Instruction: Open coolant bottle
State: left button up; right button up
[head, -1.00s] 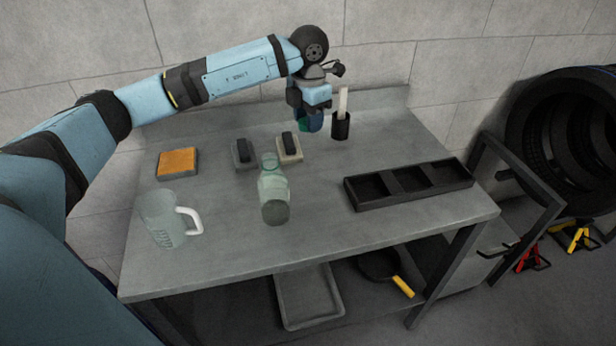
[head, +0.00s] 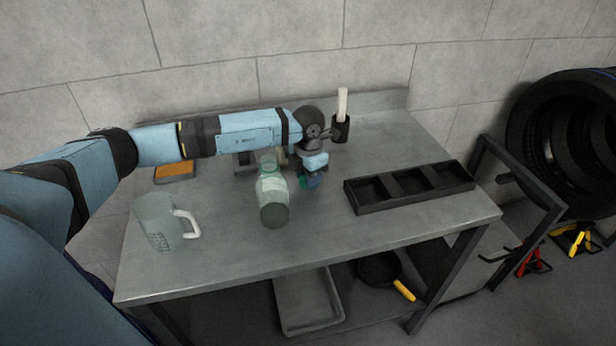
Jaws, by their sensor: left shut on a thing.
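The clear greenish coolant bottle (head: 273,200) stands on the grey workbench, with dark contents at its bottom. I see no cap on its neck. My left gripper (head: 308,182) is just right of the bottle, pointing down and apart from it. It is shut on a small teal-green thing (head: 303,183), mostly hidden by the jaws, so I cannot tell exactly what it is. My right gripper is not in view.
A clear measuring jug (head: 155,220) stands at the left of the workbench (head: 235,260). A black three-part tray (head: 410,185) lies at the right. A black holder (head: 341,128) stands at the back. An orange sponge (head: 175,171) is partly behind my arm.

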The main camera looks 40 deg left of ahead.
pick_arm(q)
jog(key=shift+f, duration=0.15)
jog(key=o, duration=1)
notch_tip(320, 180, up, 13)
jog(key=shift+f+p, duration=0.15)
jog(key=shift+p, duration=0.35)
